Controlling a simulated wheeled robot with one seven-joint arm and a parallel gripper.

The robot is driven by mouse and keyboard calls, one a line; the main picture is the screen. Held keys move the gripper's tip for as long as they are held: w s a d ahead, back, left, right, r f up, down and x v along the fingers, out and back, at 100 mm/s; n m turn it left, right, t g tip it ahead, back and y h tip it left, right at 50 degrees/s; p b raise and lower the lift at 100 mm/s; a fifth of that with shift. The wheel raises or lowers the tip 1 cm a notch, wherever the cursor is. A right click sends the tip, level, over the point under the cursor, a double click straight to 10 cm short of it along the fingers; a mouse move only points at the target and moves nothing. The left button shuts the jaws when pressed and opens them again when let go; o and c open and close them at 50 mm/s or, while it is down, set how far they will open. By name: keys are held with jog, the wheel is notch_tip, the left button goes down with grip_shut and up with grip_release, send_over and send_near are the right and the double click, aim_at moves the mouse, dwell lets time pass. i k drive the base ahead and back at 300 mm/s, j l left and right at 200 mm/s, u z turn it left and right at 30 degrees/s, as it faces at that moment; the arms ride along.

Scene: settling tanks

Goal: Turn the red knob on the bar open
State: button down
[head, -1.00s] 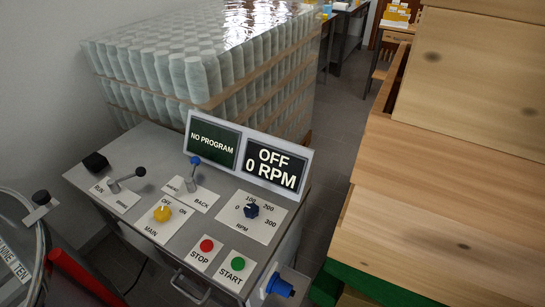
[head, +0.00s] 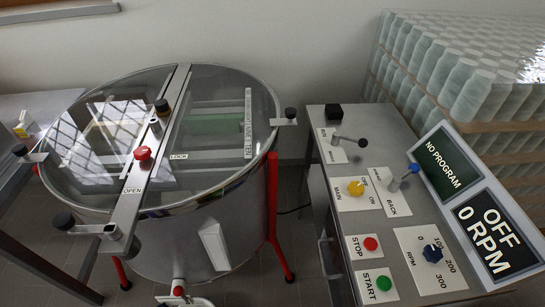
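The red knob (head: 142,153) sits on the metal bar (head: 128,217) that crosses the round tank's clear lid in the head view. The word OPEN is printed on the bar just below the knob, and LOCK is printed to its right. A black knob (head: 162,106) stands further up the same bar. The tank (head: 180,244) is a steel drum with a glassy lid. My gripper is not in view.
A control panel (head: 341,229) stands to the right, with levers, a yellow MAIN switch, STOP and START buttons and a display reading OFF 0 RPM (head: 492,233). Wrapped stacks of jars (head: 460,90) are behind it. Black-ended clamps (head: 290,114) jut from the lid's rim.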

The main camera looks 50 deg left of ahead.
aim_at(142, 152)
jog(key=u, duration=1.95)
